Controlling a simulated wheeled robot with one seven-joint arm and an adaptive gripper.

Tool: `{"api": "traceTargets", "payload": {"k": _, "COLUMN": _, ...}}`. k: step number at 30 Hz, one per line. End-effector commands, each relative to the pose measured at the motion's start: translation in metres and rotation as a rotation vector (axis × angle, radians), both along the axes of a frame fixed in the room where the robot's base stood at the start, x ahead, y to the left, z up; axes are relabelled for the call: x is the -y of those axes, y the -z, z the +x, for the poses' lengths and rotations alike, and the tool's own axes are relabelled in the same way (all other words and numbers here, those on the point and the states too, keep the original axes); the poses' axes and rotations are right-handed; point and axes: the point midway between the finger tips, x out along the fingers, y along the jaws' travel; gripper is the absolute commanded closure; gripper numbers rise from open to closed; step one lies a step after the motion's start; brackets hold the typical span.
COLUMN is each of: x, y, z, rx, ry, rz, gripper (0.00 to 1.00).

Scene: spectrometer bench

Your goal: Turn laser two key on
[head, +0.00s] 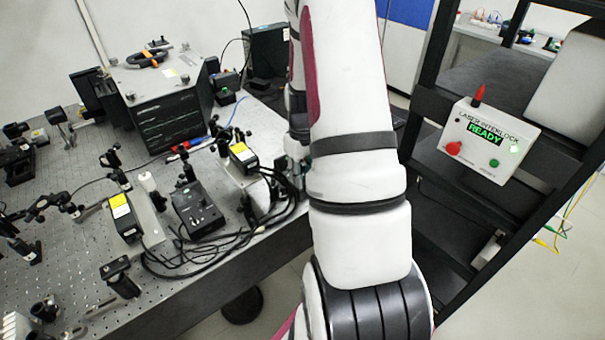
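My white arm fills the middle of the head view. Its far end comes down behind the upper link, over the right part of the bench. Only a dark sliver near my gripper (297,150) shows at the link's left edge; the fingers are hidden or too small to read. Two small black laser units with yellow labels stand on the bench, a nearer one (124,218) and a farther one (243,156) close to my wrist. A black control box (198,208) sits between them. I cannot make out a laser two key or its position.
The perforated bench (60,180) carries optics mounts and loose black cables (215,255). A large dark instrument (165,105) stands at the back. At right, a black rack holds a laser interlock box (490,138) reading READY, with a red button and green lights.

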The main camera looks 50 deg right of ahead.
Motion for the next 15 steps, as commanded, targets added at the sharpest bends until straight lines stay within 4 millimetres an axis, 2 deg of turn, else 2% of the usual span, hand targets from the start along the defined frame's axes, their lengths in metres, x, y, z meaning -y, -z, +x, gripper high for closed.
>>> {"api": "traceTargets", "payload": {"k": 3, "x": 0.0000, "y": -0.0001, "z": 0.0001, "rx": 0.000, "ry": 0.000, "rz": 0.000, "gripper": 0.74}}
{"api": "traceTargets", "payload": {"k": 7, "x": 0.0000, "y": -0.0003, "z": 0.0001, "rx": 0.000, "ry": 0.000, "rz": 0.000, "gripper": 1.00}}
{"api": "traceTargets", "payload": {"k": 15, "x": 0.0000, "y": -0.0003, "z": 0.0001, "rx": 0.000, "ry": 0.003, "rz": 0.000, "gripper": 1.00}}
